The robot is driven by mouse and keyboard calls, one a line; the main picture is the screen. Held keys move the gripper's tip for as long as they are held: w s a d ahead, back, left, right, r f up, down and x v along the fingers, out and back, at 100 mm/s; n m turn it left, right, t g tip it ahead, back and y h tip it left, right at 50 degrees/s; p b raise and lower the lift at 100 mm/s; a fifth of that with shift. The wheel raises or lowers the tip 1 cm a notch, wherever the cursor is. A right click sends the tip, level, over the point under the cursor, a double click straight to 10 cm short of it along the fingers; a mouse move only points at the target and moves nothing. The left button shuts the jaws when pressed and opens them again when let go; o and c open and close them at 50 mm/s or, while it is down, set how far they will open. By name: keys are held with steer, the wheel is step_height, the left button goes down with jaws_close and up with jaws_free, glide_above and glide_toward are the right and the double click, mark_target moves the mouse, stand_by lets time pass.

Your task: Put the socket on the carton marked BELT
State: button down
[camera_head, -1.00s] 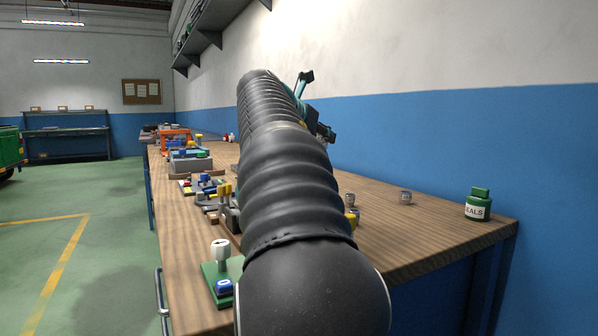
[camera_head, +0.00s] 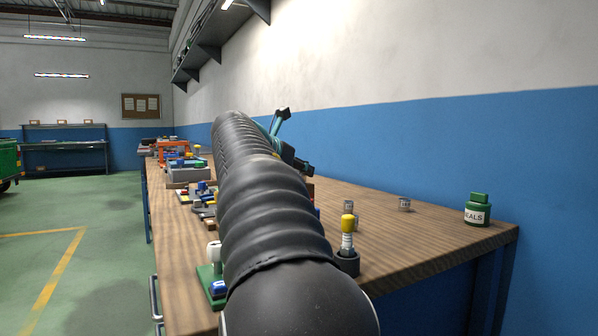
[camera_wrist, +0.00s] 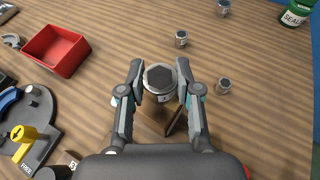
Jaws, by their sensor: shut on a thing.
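In the wrist view a silver socket (camera_wrist: 160,81) with a dark top stands between the fingers of my gripper (camera_wrist: 159,88). The gripper is shut on its sides. A brown, box-like thing (camera_wrist: 152,124) shows partly below the socket, between the fingers. I cannot read any marking on it, so I cannot tell whether it is the BELT carton. I cannot tell whether the socket touches it. In the head view my arm hides the held socket.
Other sockets (camera_wrist: 181,38) (camera_wrist: 223,86) stand on the wooden bench (camera_head: 420,240). A red bin (camera_wrist: 56,50) and a grey tool board (camera_wrist: 30,120) lie to the left in the wrist view. A green SEALS bottle (camera_head: 477,210) stands near the bench's right end.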

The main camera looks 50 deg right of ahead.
steer(key=shift+f, duration=0.1)
steer(key=c, duration=0.8)
jaws_free()
steer(key=shift+a+r, duration=0.15)
steer(key=shift+r, duration=0.05)
steer(key=p+v, duration=0.1)
steer(key=v, duration=1)
steer(key=shift+a, duration=0.35)
steer(key=shift+r, duration=0.15)
